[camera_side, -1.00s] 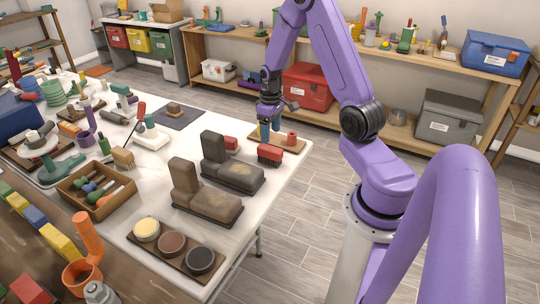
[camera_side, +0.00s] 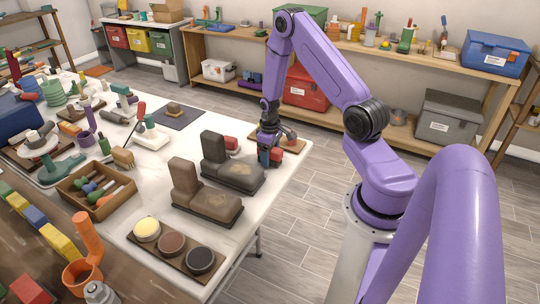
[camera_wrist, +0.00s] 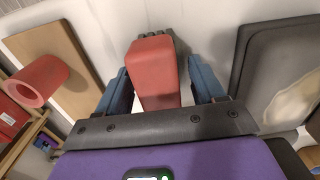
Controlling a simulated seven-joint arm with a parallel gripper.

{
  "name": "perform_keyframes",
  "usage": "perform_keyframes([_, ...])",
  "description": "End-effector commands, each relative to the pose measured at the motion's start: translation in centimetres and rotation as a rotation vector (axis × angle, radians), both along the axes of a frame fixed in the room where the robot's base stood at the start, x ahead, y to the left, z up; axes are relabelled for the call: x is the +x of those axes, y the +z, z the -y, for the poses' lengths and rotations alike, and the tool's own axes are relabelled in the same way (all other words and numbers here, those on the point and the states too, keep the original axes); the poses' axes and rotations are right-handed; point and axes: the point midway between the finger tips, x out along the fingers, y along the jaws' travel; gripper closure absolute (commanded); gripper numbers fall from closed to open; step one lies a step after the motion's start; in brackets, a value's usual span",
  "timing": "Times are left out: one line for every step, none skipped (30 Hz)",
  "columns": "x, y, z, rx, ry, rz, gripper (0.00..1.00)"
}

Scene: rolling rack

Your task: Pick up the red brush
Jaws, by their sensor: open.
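The red brush (camera_wrist: 154,72) has a red block-shaped back, with a dark part showing at its far end in the wrist view. My gripper (camera_wrist: 160,80) is open, with one blue finger on each side of the brush. A gap shows between the brush and the right finger; the left finger is very near it, and contact cannot be told. In the side view my gripper (camera_side: 269,157) is low over the table's right end, and the brush (camera_side: 276,156) is partly hidden behind the fingers.
A dark boot-shaped item (camera_side: 232,172) stands close to the gripper, with another (camera_side: 205,200) nearer the camera. A tray of round tins (camera_side: 175,250) sits at the front.

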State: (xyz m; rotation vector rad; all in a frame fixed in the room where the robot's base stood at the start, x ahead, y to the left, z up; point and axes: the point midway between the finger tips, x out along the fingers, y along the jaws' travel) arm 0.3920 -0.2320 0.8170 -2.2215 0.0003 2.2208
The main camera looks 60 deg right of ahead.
Motion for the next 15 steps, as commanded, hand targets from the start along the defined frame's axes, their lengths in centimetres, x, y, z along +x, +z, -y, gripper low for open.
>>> perform_keyframes([-0.01, -0.2, 0.0, 0.0, 0.0, 0.0, 0.32])
perform_keyframes([-0.01, -0.24, 0.0, 0.0, 0.0, 0.0, 0.32])
perform_keyframes([0.0, -0.26, 0.01, 0.0, 0.0, 0.0, 0.32])
perform_keyframes([0.01, -0.25, 0.01, 0.0, 0.0, 0.0, 0.32])
perform_keyframes([0.01, -0.24, 0.01, 0.0, 0.0, 0.001, 0.32])
perform_keyframes([0.01, -0.23, 0.01, 0.0, 0.0, 0.001, 0.32])
perform_keyframes([0.01, -0.23, 0.01, 0.0, 0.0, 0.0, 0.32])
perform_keyframes([0.01, -0.22, 0.01, 0.0, 0.0, 0.0, 0.32])
perform_keyframes([0.01, -0.22, 0.01, 0.0, 0.0, 0.0, 0.45])
perform_keyframes([0.01, -0.22, 0.01, 0.0, 0.0, 0.0, 0.55])
perform_keyframes([0.01, -0.21, 0.01, 0.0, 0.0, 0.0, 0.64])
perform_keyframes([0.01, -0.21, 0.01, 0.0, 0.0, 0.0, 0.78])
perform_keyframes([0.0, -0.21, 0.0, 0.0, 0.0, 0.0, 0.87])
perform_keyframes([0.01, -0.21, 0.0, 0.0, 0.0, 0.0, 0.93])
perform_keyframes([0.02, -0.19, 0.01, 0.0, 0.0, 0.001, 0.98])
